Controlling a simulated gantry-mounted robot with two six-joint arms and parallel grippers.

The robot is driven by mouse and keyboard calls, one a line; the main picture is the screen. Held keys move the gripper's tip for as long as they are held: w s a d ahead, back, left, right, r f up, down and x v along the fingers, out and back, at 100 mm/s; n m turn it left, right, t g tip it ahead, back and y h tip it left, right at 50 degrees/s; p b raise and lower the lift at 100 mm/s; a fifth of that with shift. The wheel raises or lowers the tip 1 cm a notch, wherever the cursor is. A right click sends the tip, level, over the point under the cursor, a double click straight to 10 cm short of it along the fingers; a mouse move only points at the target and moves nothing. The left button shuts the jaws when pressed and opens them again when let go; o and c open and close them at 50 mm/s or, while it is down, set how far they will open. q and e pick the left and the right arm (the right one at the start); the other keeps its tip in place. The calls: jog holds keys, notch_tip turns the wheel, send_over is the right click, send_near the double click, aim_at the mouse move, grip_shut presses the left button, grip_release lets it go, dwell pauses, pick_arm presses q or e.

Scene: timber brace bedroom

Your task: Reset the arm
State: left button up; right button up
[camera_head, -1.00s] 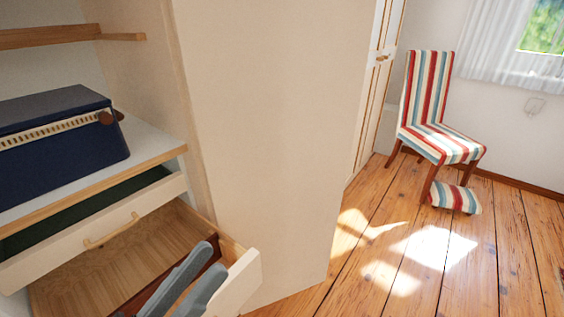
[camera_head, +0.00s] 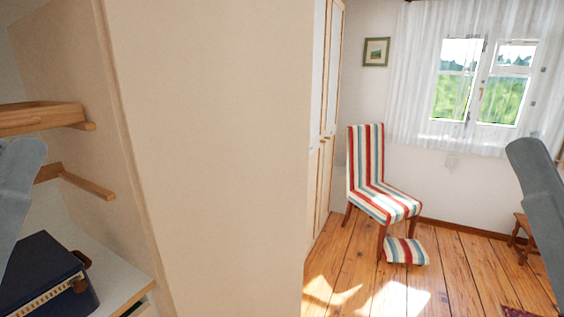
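A smooth grey part of my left arm shows at the left edge of the head view, in front of the shelves. A similar grey part of my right arm shows at the right edge, in front of the wall and floor. No fingertips show on either one, so I cannot see what either gripper holds. Both grey parts look clear of the furniture, though their distance is hard to judge.
A cream cabinet side panel (camera_head: 215,150) fills the middle left. A dark blue box (camera_head: 45,270) stands on the cabinet shelf. A striped chair (camera_head: 375,180) stands by the back wall, with a striped cushion (camera_head: 405,251) on the floor. The wooden floor (camera_head: 460,270) is mostly clear.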

pick_arm(q)
notch_tip(320, 180, up, 20)
jog(key=p, duration=1.5)
jog(key=shift+f+p, duration=0.2)
jog(key=shift+p, duration=0.1)
pick_arm(e)
notch_tip(320, 180, up, 20)
jog(key=shift+f, duration=0.25)
